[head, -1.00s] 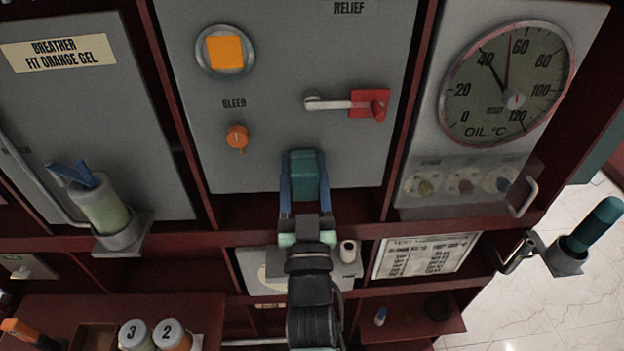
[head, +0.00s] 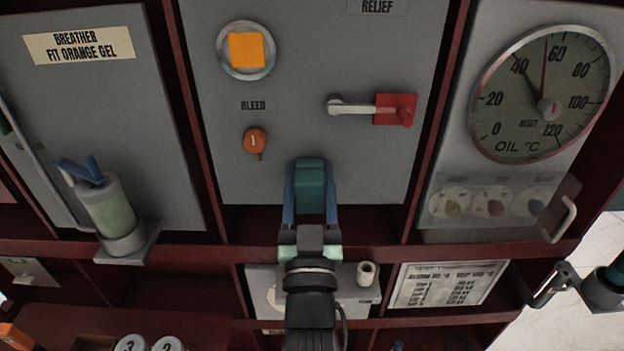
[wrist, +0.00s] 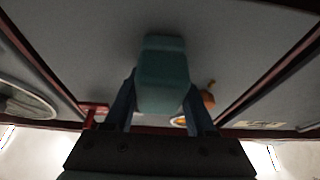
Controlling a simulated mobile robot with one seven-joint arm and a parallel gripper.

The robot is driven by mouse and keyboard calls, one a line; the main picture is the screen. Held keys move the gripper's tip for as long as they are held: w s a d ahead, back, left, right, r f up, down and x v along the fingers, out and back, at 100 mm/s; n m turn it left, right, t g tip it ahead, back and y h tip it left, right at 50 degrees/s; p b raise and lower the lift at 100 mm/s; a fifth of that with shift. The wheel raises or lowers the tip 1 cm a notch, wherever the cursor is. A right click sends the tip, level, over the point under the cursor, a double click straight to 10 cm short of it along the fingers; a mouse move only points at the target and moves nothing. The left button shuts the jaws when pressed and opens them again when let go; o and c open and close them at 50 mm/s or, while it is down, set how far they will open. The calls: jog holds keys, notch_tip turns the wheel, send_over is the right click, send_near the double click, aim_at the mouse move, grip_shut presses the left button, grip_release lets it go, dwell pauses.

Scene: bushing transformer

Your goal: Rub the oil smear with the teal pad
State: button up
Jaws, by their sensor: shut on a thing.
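My gripper (head: 310,205) is shut on the teal pad (head: 311,180), with a blue finger on each side of it. The pad is a teal block held in front of the lower edge of the grey middle panel (head: 365,165). In the wrist view the pad (wrist: 162,75) sits between the two blue fingers, with the grey panel behind it. I cannot tell whether the pad touches the panel. I cannot make out an oil smear in either view; the pad and my gripper cover part of the panel.
Above the pad are an orange bleed knob (head: 255,141), a red relief lever (head: 394,109) and an orange square window (head: 246,50). An oil gauge (head: 542,95) is at right. A breather cylinder (head: 108,212) stands out at left. A shelf edge (head: 185,247) runs below.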

jog(key=shift+s+d+p, duration=0.1)
jog(key=shift+s+p, duration=0.7)
jog(key=shift+s, duration=2.15)
jog(key=shift+s, duration=0.1)
jog(key=s, duration=0.2)
jog(key=shift+s, duration=0.4)
